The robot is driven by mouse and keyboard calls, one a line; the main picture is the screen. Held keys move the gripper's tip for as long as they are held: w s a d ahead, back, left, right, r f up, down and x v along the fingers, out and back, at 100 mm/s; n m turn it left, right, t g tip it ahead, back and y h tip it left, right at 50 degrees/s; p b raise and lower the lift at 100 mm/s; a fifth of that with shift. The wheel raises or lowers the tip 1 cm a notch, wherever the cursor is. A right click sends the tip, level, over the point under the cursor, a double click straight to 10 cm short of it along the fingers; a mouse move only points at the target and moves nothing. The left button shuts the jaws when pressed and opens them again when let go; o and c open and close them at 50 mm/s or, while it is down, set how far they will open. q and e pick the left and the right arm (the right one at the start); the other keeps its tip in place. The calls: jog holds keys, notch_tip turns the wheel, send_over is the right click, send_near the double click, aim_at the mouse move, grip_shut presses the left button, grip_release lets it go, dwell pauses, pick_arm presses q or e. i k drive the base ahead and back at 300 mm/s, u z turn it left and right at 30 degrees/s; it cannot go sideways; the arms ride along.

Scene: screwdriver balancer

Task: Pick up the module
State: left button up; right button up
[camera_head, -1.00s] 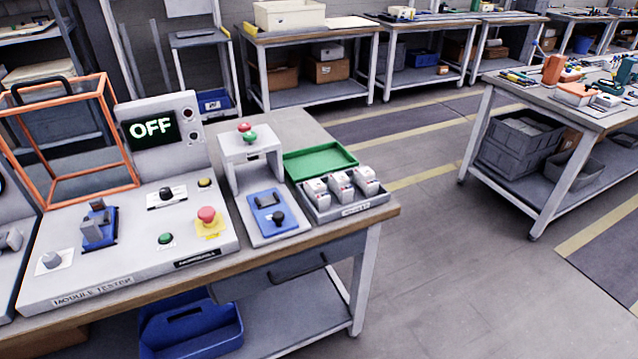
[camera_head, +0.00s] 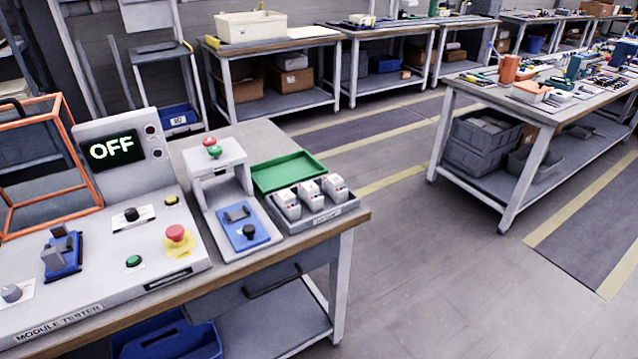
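Three white modules stand in a row in a grey labelled tray (camera_head: 318,222) near the right end of the bench. They are the left module (camera_head: 288,205), the middle module (camera_head: 311,196) and the right module (camera_head: 335,187). They look upright and close together, and their lower parts are hidden by the tray wall. Neither of my grippers shows in the head view.
An empty green tray (camera_head: 288,171) lies behind the modules. Left of them stand a blue fixture (camera_head: 245,229) under a white stand (camera_head: 217,158) and the module tester (camera_head: 107,240), its screen (camera_head: 112,151) reading OFF. Open floor (camera_head: 430,270) lies right of the bench.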

aim_at(284, 199)
jog(key=u, duration=1)
jog(key=k, duration=0.5)
jog(key=z, duration=1.4)
jog(key=i, duration=1.05)
jog(key=u, duration=1.2)
